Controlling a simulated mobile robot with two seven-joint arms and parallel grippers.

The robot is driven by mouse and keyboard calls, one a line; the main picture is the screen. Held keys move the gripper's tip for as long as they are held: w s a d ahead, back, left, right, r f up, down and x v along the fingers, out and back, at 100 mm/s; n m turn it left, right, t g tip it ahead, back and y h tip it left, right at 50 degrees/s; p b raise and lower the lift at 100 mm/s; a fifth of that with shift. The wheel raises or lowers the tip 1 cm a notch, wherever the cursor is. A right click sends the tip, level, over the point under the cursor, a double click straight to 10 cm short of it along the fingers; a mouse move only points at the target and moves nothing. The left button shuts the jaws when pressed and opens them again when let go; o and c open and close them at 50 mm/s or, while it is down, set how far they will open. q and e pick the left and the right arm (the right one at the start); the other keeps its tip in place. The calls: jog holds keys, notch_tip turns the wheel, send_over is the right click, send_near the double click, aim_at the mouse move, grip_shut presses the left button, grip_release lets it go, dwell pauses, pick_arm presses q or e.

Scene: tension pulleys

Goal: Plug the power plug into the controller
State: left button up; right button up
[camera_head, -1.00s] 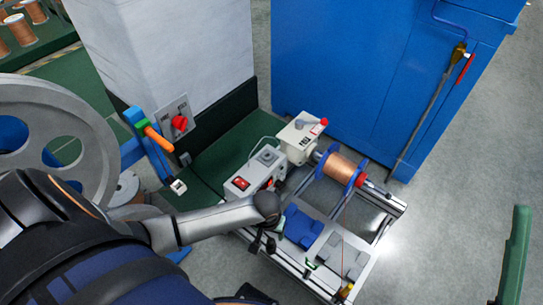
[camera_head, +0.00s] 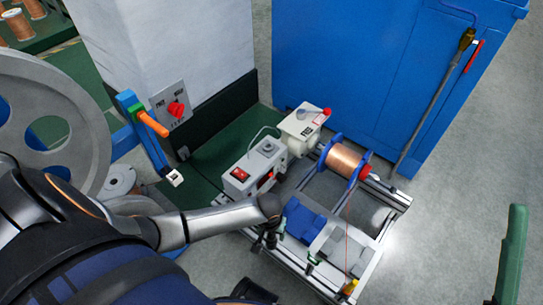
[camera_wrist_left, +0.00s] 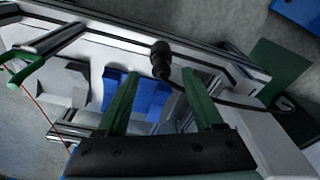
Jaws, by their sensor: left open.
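The black power plug (camera_wrist_left: 161,58) stands on the frame in the left wrist view, with its black cable (camera_wrist_left: 225,103) running off to the right. My left gripper (camera_wrist_left: 158,76) is open. Its two green fingers lie on either side of the plug's lower part in the picture, with no clear contact. The left gripper (camera_head: 268,239) also shows in the head view, over the near left part of the frame, and I cannot make out the plug there. The controller (camera_head: 252,168) is a grey box with a red switch, up and left of the gripper.
A copper wire spool (camera_head: 343,162) with blue flanges sits on the metal frame (camera_head: 370,250). A blue block (camera_head: 303,219) lies close to the gripper. A cream box (camera_head: 301,127) with a red-tipped lever stands behind. A blue cabinet (camera_head: 370,80) closes off the back.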

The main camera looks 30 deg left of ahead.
aim_at(272, 236)
pick_arm(q)
jog(key=f+b, duration=0.2)
jog(key=f, duration=0.1)
jog(key=w+f+b, duration=0.1)
jog(key=shift+a+f, duration=0.25)
jog(key=shift+f, duration=0.1)
jog(key=shift+r, duration=0.1)
jog(key=shift+c, duration=0.4)
grip_shut()
